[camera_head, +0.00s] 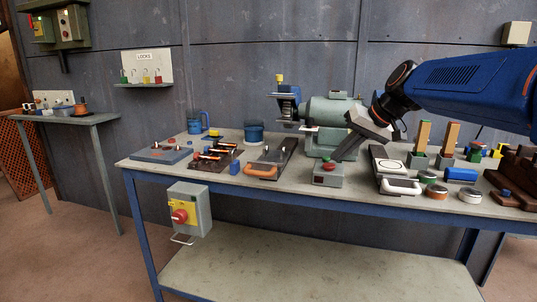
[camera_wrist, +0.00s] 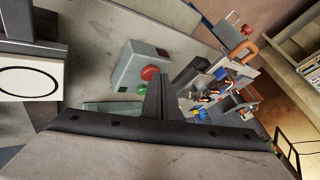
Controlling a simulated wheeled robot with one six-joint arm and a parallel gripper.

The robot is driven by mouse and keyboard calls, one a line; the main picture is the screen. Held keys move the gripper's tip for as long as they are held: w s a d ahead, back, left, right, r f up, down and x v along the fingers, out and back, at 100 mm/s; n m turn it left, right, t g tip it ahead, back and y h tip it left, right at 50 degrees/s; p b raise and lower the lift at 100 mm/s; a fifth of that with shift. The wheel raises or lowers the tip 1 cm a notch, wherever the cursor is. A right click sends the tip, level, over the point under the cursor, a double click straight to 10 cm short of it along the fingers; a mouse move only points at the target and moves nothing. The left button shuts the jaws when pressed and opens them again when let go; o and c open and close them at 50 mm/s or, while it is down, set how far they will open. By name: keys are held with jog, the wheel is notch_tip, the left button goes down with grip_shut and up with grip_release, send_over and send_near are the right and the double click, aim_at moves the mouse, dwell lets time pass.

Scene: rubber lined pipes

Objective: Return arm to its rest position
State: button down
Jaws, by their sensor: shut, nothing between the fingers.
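My arm reaches in from the right in the head view, over the workbench. My gripper (camera_head: 338,157) points down and left in front of the grey-green machine (camera_head: 330,111), above the grey button box (camera_head: 328,177). The gripper is shut and empty. In the wrist view my gripper (camera_wrist: 165,95) shows its fingers together in the middle, with the button box (camera_wrist: 132,75) and its red and green buttons just left of them. Whether the fingers touch anything is not clear, but a gap seems to show below them.
The workbench (camera_head: 300,196) holds a blue mug (camera_head: 198,121), a blue container (camera_head: 254,132), tool trays, a white-topped device (camera_head: 390,164) and wooden blocks (camera_head: 450,136). A switch box (camera_head: 190,212) hangs on its front. A side table (camera_head: 70,118) stands at left. Space above the bench's left is clear.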

jog(key=s+d+f+h, duration=0.2)
jog(key=s+d+f, duration=0.1)
jog(key=s+f, duration=0.8)
jog(key=s+d+f+h, duration=0.3)
jog(key=s+f, duration=0.8)
jog(key=s, duration=1)
jog(key=shift+s+g, duration=0.2)
jog(key=shift+g, duration=0.2)
